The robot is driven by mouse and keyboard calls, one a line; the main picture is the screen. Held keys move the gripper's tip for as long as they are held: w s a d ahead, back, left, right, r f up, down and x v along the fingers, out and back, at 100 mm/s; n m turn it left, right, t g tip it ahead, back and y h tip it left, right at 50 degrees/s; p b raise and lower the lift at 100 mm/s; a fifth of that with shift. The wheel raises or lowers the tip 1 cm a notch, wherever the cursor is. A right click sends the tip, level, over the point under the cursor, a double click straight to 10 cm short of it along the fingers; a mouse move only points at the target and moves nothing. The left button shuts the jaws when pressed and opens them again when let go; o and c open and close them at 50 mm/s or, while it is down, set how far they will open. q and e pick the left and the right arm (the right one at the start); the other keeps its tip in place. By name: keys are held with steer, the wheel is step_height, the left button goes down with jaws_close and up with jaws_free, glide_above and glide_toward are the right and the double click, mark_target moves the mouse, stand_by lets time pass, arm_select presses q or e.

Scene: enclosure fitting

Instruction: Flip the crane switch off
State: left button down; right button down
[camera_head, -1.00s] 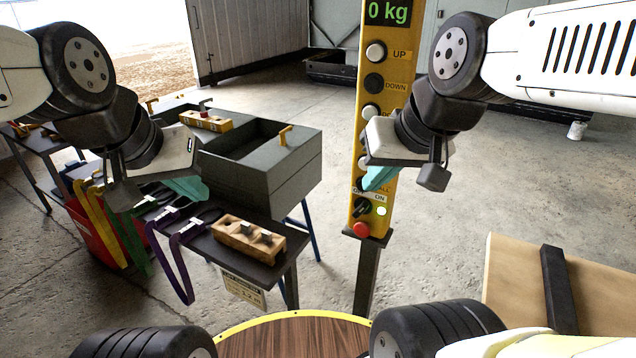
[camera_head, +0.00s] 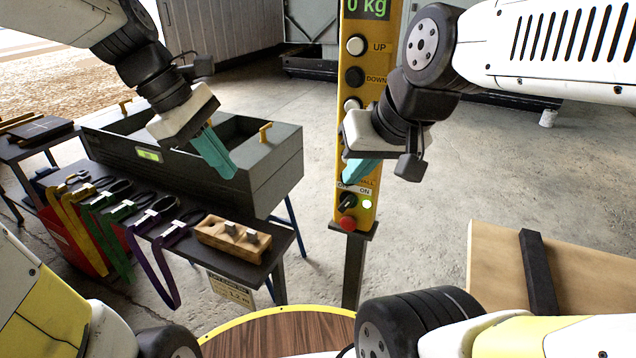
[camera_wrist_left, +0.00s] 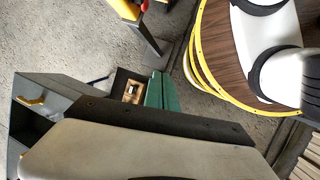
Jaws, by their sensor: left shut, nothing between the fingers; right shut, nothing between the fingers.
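The crane switch (camera_head: 347,202) is a black rotary knob low on the yellow control post (camera_head: 382,120), between OFF and ON labels. The red button (camera_head: 347,223) sits just below. My right gripper (camera_head: 350,176), with teal fingers, is shut and empty in front of the post, just above the switch; it hides part of the lower buttons. My left gripper (camera_head: 228,170) is shut and empty, left of the post, over the grey box. Its green fingers show in the left wrist view (camera_wrist_left: 162,92).
Coloured straps (camera_head: 120,225) hang from the table's front edge, beside a wooden block (camera_head: 233,237). A wooden board (camera_head: 590,275) with a dark bar is at right. The floor between is clear.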

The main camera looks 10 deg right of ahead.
mark_target(340, 205)
arm_select(q)
steer(key=w+d+f+n+g+h, duration=0.5)
steer(key=w+d+n, duration=0.5)
steer(key=n, duration=0.7)
steer(key=shift+w+f+g, duration=0.35)
steer(key=shift+w+g, duration=0.15)
steer(key=shift+g, duration=0.7)
steer(key=shift+s, duration=0.1)
steer(key=x, duration=1.3)
steer(key=shift+s+d+f, duration=0.1)
steer(key=shift+d+f, duration=0.1)
steer(key=shift+d, duration=0.15)
